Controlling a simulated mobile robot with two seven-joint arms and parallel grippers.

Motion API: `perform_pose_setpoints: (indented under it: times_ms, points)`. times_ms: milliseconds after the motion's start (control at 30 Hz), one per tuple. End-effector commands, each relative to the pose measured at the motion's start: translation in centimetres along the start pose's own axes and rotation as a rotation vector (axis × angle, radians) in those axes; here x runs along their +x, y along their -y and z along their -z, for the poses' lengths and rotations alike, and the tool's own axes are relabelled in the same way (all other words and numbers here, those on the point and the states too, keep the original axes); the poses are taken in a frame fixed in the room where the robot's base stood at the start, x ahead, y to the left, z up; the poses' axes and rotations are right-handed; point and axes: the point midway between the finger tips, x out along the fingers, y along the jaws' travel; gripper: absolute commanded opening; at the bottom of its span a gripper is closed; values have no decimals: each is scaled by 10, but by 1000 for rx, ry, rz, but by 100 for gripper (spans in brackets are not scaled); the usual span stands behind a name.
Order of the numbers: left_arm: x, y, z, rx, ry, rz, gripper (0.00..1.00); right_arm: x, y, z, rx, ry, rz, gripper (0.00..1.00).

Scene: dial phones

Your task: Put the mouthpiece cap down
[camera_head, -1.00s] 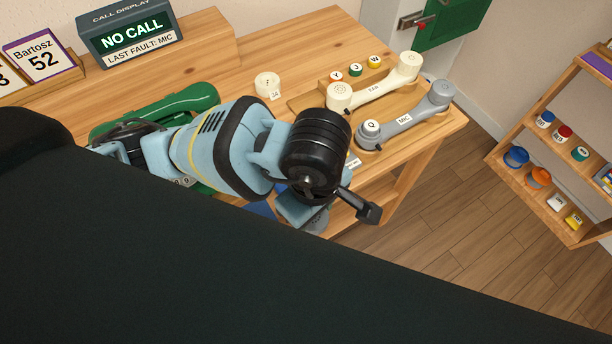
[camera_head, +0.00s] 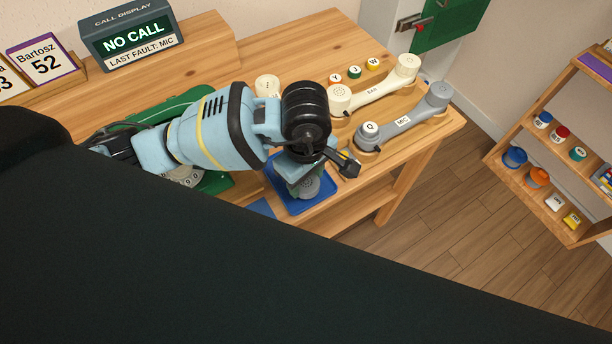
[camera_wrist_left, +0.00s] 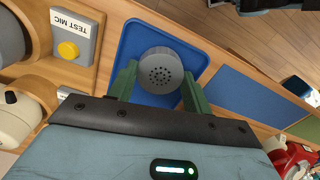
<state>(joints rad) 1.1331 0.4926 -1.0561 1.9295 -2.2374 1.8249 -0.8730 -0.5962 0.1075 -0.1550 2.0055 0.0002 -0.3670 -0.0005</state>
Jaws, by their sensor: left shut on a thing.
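My left gripper (camera_head: 299,176) is shut on the grey mouthpiece cap (camera_wrist_left: 160,72), a round piece with small holes in its face. The cap is between the two green fingers in the left wrist view, and in the head view it shows below the gripper (camera_head: 308,187). The cap is over the blue tray (camera_head: 284,202), inside its rim as seen in both views; the tray also shows in the left wrist view (camera_wrist_left: 134,36). I cannot tell whether the cap touches the tray floor. My right gripper is not in view.
A grey test box with a yellow button (camera_wrist_left: 70,40) stands beside the tray. The grey MIC handset (camera_head: 405,120) and cream EAR handset (camera_head: 375,88) lie behind it. A green phone (camera_head: 216,182) is left of the tray, partly behind my arm. A blue mat (camera_wrist_left: 245,92) adjoins the tray.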

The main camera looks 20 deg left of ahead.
Motion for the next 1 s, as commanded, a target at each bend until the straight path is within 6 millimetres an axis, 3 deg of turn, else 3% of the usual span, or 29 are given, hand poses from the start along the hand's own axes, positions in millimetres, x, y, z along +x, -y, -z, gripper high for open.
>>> perform_pose_setpoints:
  times_ms: [433, 467, 600, 1000]
  points:
    - [10, 0, 0, 1, 0, -1, 29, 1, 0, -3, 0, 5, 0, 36]
    - [10, 0, 0, 1, 0, -1, 51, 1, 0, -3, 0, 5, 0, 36]
    - [9, 0, 0, 1, 0, -1, 69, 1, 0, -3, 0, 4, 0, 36]
    - [2, -1, 0, 1, 0, -4, 71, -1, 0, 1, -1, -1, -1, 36]
